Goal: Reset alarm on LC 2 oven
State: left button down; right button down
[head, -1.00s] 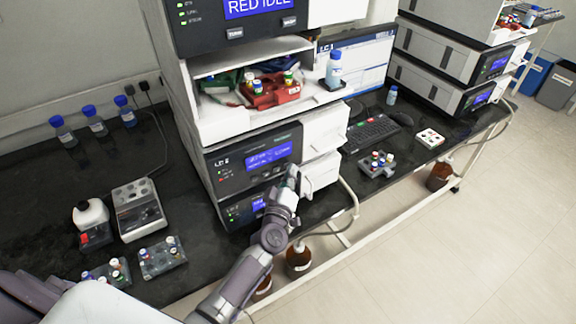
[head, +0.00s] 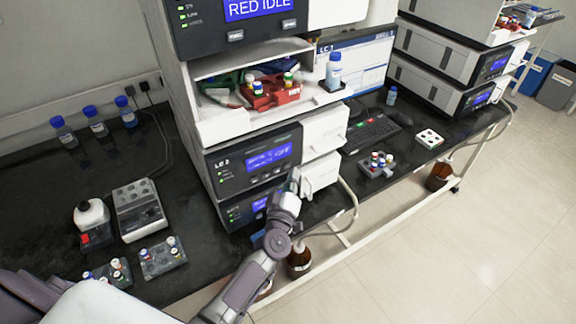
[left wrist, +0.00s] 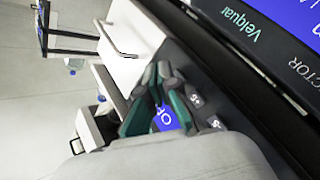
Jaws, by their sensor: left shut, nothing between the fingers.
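The LC 2 stack stands on the black bench in the head view. Its LC 2 oven module (head: 230,168) has a dark front with a lit blue display (head: 268,158), small lamps at the left and keys below the display. The lamps look green, and the display text is too small to read. My left gripper (head: 293,178) is shut and empty at the right end of that front, beside the white drawers. In the left wrist view my left gripper (left wrist: 160,80) has its fingers together before a dark panel with a blue display and keys. My right gripper is out of view.
White drawers (head: 323,133) with handles stand right of the module. Above it is an open shelf with a red vial rack (head: 272,92). Vial racks, blue-capped bottles and a white mixer-like device (head: 138,207) stand on the left bench. A keyboard (head: 370,132) lies to the right.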

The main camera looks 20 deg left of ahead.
pick_arm(q)
jog(key=s+d, duration=0.1)
jog(key=d, duration=0.1)
jog(key=s+d+p, duration=0.1)
jog(key=s+d, duration=0.1)
dwell(0.6)
dwell(0.6)
jog(key=s+f+m+g+h+b, duration=0.1)
jog(key=s+f+m+g, duration=0.3)
jog(key=f, duration=0.7)
jog(key=s+d+f+m+g+h+b, duration=0.1)
jog(key=s+f+h, duration=0.1)
jog(key=s+f, duration=0.6)
jog(key=s+f+m+g+h+b, duration=0.1)
jog(key=s+f+m+g+b, duration=0.15)
jog(key=f, duration=1.05)
jog(key=s+a+f+m+g, duration=0.2)
jog(key=s+f, duration=0.4)
jog(key=s, duration=0.5)
jog(key=s+a+f+m+g+y+b, duration=0.1)
jog(key=s+a+f+m+g, duration=0.1)
jog(key=s+a+f+g, duration=0.2)
jog(key=s+a+f+m+g+y+b, duration=0.1)
jog(key=s+f+g, duration=0.3)
jog(key=s+f, duration=0.6)
jog(key=s+a+m, duration=0.1)
jog(key=s, duration=0.9)
jog(key=shift+a, duration=0.4)
